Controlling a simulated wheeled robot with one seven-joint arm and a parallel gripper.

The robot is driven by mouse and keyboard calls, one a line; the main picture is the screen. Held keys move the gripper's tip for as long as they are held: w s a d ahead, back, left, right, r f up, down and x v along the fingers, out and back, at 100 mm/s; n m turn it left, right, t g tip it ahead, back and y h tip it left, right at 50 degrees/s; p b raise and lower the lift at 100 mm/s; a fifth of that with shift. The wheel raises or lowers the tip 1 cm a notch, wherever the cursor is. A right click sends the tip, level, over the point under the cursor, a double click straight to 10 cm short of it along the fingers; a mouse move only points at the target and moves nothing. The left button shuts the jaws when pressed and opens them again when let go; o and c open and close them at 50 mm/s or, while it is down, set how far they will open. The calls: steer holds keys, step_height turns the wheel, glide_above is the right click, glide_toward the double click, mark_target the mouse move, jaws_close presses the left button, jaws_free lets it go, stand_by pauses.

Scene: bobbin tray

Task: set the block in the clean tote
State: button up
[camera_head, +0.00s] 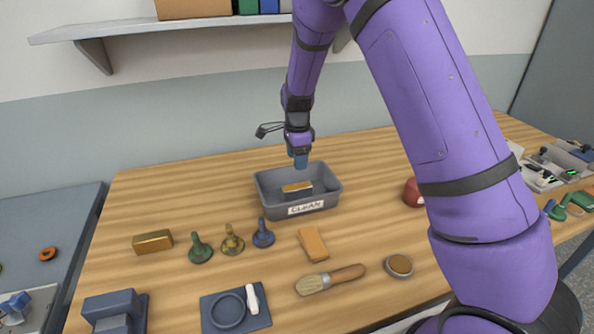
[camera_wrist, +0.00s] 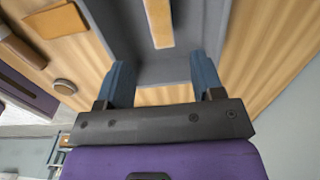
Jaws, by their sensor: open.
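The clean tote (camera_head: 263,204) is a grey open bin with a "CLEAN" label on its front, standing on the wooden table. A brass-coloured block (camera_head: 297,188) lies inside it; in the wrist view the block (camera_wrist: 159,24) shows beyond my fingers, apart from them. My gripper (camera_head: 301,163) points down over the far part of the tote. A second brass block (camera_head: 152,242) lies on the table at left.
A tan block (camera_head: 313,244), a brush (camera_head: 331,280) and a round tin (camera_head: 399,266) lie in front. A red item (camera_head: 412,192) is to the right. A shelf (camera_head: 160,27) hangs behind.

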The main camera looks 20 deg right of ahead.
steer(key=s+d+r+n+t+y, duration=0.15)
steer(key=s+r+n, duration=0.25)
steer(key=s+r, duration=0.45)
steer(key=s+d+r+n+t, duration=0.15)
steer(key=s+r+n, duration=0.35)
steer(key=r, duration=0.7)
steer(key=s+d+r+n, duration=0.1)
steer(key=s+r+n, duration=0.1)
steer(key=s, duration=0.6)
steer(key=s+d+r+n+t+h, duration=0.1)
steer(key=s+n, duration=0.3)
steer(key=s, duration=0.4)
steer(key=s+d+r+n+t, duration=0.1)
steer(key=s+r+n, duration=0.2)
steer(key=s, duration=0.6)
steer(key=shift+d+r, duration=0.25)
steer(key=shift+w+h, duration=0.1)
steer(key=shift+h, duration=0.15)
